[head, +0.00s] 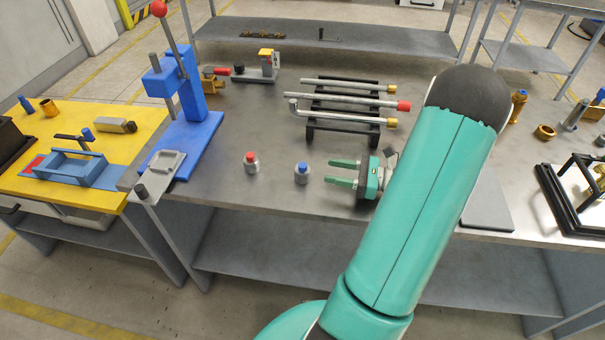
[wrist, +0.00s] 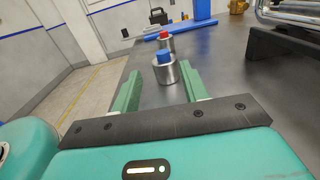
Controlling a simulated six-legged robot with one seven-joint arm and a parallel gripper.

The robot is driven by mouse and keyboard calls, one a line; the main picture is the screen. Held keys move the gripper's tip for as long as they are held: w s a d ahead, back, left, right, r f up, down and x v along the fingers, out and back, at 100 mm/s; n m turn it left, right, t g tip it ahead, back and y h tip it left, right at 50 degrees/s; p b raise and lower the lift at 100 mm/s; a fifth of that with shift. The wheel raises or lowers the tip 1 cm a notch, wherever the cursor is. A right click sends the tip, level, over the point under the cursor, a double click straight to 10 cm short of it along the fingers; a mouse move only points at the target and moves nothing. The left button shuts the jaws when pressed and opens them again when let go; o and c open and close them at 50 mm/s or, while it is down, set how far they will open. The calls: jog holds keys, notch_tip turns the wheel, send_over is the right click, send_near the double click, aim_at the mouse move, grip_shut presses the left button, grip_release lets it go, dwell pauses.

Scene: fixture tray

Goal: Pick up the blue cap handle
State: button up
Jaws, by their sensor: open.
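The blue cap handle (head: 301,173) is a short grey metal cylinder with a blue top, upright on the grey metal table. It also shows in the wrist view (wrist: 165,71), ahead of my fingers and roughly between their lines. A similar cylinder with a red cap (head: 251,161) stands to its left; in the wrist view the red one (wrist: 165,40) is behind it. My gripper (head: 342,172) is open and empty, low over the table, to the right of the blue cap handle. Its two green fingers (wrist: 160,88) point toward the handle, with a gap left before it.
A black rack (head: 311,133) with several metal rods stands behind my gripper. A blue press (head: 205,125) with a red-knobbed lever is at the left. A flat grey plate (head: 489,205) lies at the right. The table's front edge is close to the handles.

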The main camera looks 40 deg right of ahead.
aim_at(307, 166)
jog(key=x, duration=0.9)
jog(key=shift+w+f, duration=0.1)
jog(key=shift+w, duration=0.15)
grip_shut()
